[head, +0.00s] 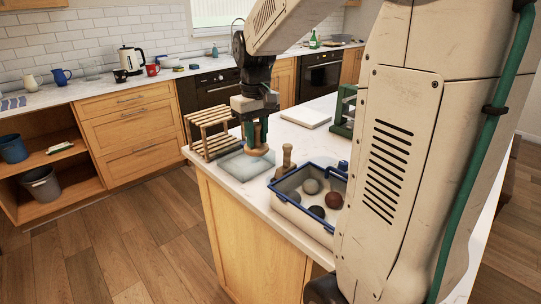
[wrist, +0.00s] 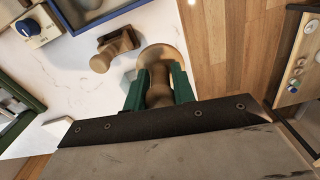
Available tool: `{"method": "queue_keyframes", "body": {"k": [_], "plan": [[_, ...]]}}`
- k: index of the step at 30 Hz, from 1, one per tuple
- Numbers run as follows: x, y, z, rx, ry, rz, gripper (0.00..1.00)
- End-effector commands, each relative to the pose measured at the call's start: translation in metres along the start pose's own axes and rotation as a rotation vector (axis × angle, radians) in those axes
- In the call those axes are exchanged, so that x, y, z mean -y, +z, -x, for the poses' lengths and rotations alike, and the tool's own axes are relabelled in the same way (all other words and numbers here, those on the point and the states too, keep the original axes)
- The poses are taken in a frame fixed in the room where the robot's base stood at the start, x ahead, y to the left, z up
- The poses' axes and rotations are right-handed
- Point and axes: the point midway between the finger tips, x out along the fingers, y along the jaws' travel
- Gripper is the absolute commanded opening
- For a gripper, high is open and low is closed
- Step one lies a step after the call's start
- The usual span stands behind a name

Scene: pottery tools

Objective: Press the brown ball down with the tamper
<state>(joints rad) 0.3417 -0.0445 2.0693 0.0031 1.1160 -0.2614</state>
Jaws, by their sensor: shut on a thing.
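My gripper (head: 256,134) is shut on the handle of the wooden tamper (head: 257,152), whose round flat base points down. In the wrist view the green fingers (wrist: 160,80) clasp both sides of the handle, and the tamper's disc (wrist: 161,54) shows beyond them. In the head view the tamper appears above or at the grey translucent slab (head: 238,167); I cannot tell whether it touches. The reddish-brown ball (head: 333,200) lies in the blue-rimmed bin (head: 297,216), to the right of the gripper.
The bin also holds a grey ball (head: 311,186) and darker ones. A second wooden tool (head: 287,160) stands between slab and bin; the wrist view shows it too (wrist: 115,48). A small wooden rack (head: 209,128) is left of the gripper. A white board (head: 305,114) lies behind.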

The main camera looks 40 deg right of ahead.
Motion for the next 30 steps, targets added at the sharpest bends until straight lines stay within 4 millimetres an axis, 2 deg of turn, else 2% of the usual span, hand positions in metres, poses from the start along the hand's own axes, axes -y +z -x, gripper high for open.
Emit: {"method": "queue_keyframes", "body": {"k": [5, 7, 15, 23, 30], "plan": [[-0.009, 0.026, 0.016, -0.003, 0.001, -0.009, 0.00], [-0.007, 0.025, 0.000, 0.003, -0.001, -0.006, 0.00], [-0.007, 0.025, -0.044, 0.003, -0.001, -0.006, 0.00], [-0.007, 0.024, -0.064, 0.000, 0.000, -0.006, 0.00], [-0.007, 0.024, -0.089, 0.002, -0.001, -0.006, 0.00]]}}
